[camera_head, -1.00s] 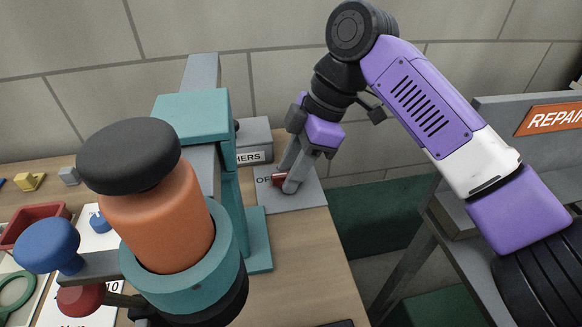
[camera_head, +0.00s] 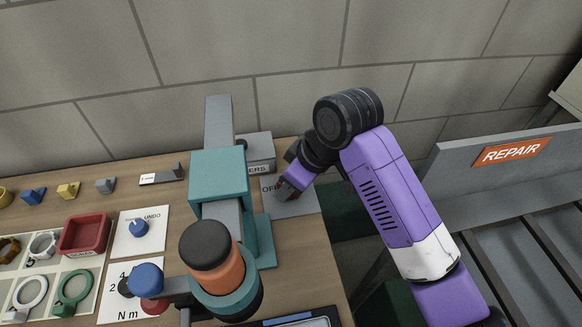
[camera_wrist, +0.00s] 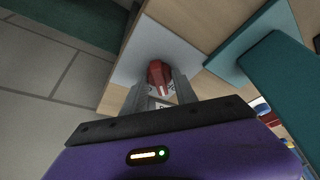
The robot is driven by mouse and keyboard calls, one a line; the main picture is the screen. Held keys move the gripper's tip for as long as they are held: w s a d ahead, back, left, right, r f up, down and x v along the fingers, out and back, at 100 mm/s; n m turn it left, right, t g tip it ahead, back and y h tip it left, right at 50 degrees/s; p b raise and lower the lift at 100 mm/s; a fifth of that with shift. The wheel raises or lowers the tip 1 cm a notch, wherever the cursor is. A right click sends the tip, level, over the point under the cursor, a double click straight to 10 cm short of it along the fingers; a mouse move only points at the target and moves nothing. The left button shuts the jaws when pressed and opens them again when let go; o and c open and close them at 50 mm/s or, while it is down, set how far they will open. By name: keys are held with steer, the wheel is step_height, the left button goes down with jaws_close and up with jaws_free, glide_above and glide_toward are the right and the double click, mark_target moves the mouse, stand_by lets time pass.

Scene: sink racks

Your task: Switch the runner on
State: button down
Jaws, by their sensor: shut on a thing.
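The runner (camera_head: 219,178) is a teal stand with an orange body and black cap, on the wooden bench. To its right a grey plate (camera_head: 300,206) carries a red switch knob, with a label starting "OF" partly covered. My gripper (camera_wrist: 158,88) is shut on the red knob (camera_wrist: 158,72), one finger on each side, low over the plate. In the head view my gripper (camera_head: 283,191) hides most of the knob, and only a sliver of red shows. I cannot tell the knob's exact setting.
A grey box (camera_head: 259,150) with a label ending "ERS" stands behind the plate. A red tray (camera_head: 84,234), a blue UNDO knob (camera_head: 139,228) and several small blocks lie at left. The bench's right edge is close to the plate. A grey REPAIR rack (camera_head: 510,152) stands at right.

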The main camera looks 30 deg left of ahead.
steer(key=m+p, duration=0.2)
steer(key=m+t+p, duration=0.1)
steer(key=p, duration=0.2)
steer(key=m+h+p, duration=0.1)
steer(key=m+p, duration=0.1)
steer(key=shift+s+r+m+t+p, duration=0.25)
steer(key=shift+s+m+t+p, duration=0.05)
steer(key=shift+t, duration=0.1)
steer(key=m+p, duration=0.1)
steer(key=p, duration=0.1)
steer(key=m+t+h+p, duration=0.1)
steer(key=m, duration=0.1)
steer(key=shift+f+p, duration=0.3)
steer(key=shift+p, duration=0.1)
steer(key=shift+m, duration=0.4)
steer(key=c, duration=1)
jaws_free()
steer(key=shift+a, duration=0.1)
steer(key=shift+r, duration=0.1)
steer(key=v, duration=0.7)
steer(key=shift+r, duration=0.25)
steer(key=shift+s, duration=0.15)
